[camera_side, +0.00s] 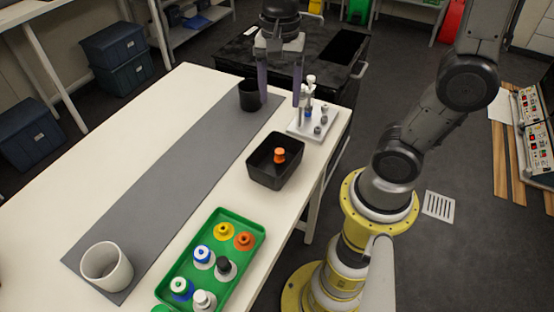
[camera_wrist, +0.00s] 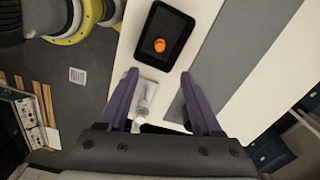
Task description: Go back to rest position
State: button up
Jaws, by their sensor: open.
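My gripper (camera_side: 281,82) hangs at the far end of the white table, its two purple fingers wide apart with nothing between them. In the side view its fingers reach down between a black cup (camera_side: 250,96) and a small white stand with a bottle-like device (camera_side: 306,118). In the wrist view the open fingers (camera_wrist: 161,95) point toward the table, and the white device (camera_wrist: 145,97) shows near the left finger. A black bin (camera_side: 262,178) holding an orange-capped item (camera_side: 279,155) stands nearer the camera; it also shows in the wrist view (camera_wrist: 180,27).
A green tray (camera_side: 241,279) with several colour-capped bottles stands at the near end. A white cup (camera_side: 106,268) stands on the grey strip (camera_side: 160,183). A black cart (camera_side: 340,82) stands behind the table.

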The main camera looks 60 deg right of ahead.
jog(key=shift+r, duration=0.3)
jog(key=s+r+n+t, duration=0.2)
jog(key=s+n+t, duration=0.3)
jog(key=n, duration=1)
jog(key=s, duration=0.3)
jog(key=shift+s+a+t, duration=0.25)
jog(key=shift+s+t, duration=0.05)
jog(key=shift+s, duration=0.05)
